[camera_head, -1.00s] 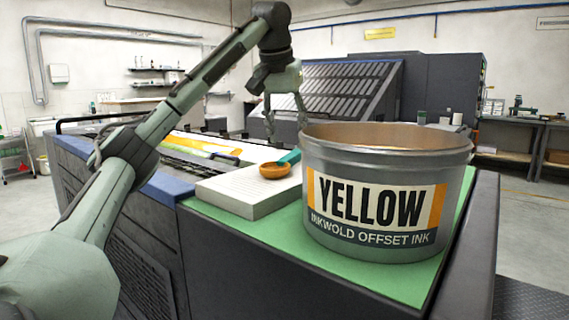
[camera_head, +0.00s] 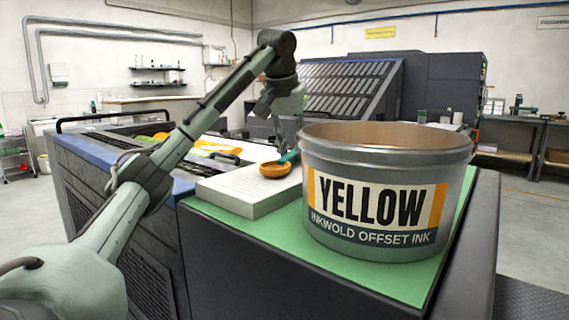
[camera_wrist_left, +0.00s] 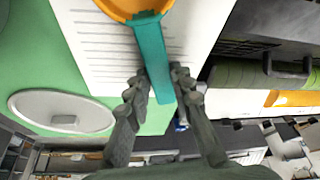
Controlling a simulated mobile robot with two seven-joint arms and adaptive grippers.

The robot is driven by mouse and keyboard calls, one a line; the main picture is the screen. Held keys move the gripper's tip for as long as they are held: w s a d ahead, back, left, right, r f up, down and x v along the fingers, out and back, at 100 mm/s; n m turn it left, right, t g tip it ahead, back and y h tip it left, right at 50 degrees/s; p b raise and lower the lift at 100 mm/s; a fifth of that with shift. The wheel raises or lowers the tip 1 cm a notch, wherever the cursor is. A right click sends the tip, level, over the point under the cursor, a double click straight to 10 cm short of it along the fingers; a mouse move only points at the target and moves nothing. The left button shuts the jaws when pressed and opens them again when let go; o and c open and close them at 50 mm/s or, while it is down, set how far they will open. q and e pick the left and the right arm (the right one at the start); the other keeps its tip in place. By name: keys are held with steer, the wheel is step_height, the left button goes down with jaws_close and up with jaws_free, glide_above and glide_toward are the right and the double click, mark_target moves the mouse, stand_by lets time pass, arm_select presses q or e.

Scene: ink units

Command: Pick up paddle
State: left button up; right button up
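The paddle has an orange round head (camera_head: 275,170) and a teal handle (camera_head: 290,157). It lies on a white stack of paper, its handle pointing away from me. In the left wrist view its teal handle (camera_wrist_left: 153,50) runs down between the fingers, with the orange head at the top edge. My left gripper (camera_head: 284,138) is over the handle behind the stack, partly beside the can. In the wrist view its fingers (camera_wrist_left: 162,72) are apart, one on each side of the handle. I cannot tell whether they touch it. My right gripper is not in view.
A large grey can (camera_head: 374,235) labelled yellow ink stands close on the right, on a green mat (camera_head: 268,242). The paper stack (camera_head: 247,194) has lined sheets. A pale oval disc (camera_wrist_left: 62,107) lies on green in the wrist view. The printing press (camera_head: 347,84) stands behind.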

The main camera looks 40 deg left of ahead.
mark_target(291, 154)
arm_select(q)
jaws_close()
steer(key=shift+r, duration=0.1)
steer(key=shift+r, duration=0.35)
step_height(291, 154, up, 4)
steer(key=shift+f, duration=0.15)
steer(key=s+d+r, duration=0.6)
steer(key=s+d, duration=0.1)
steer(key=s, duration=0.2)
steer(key=shift+s+r, duration=0.2)
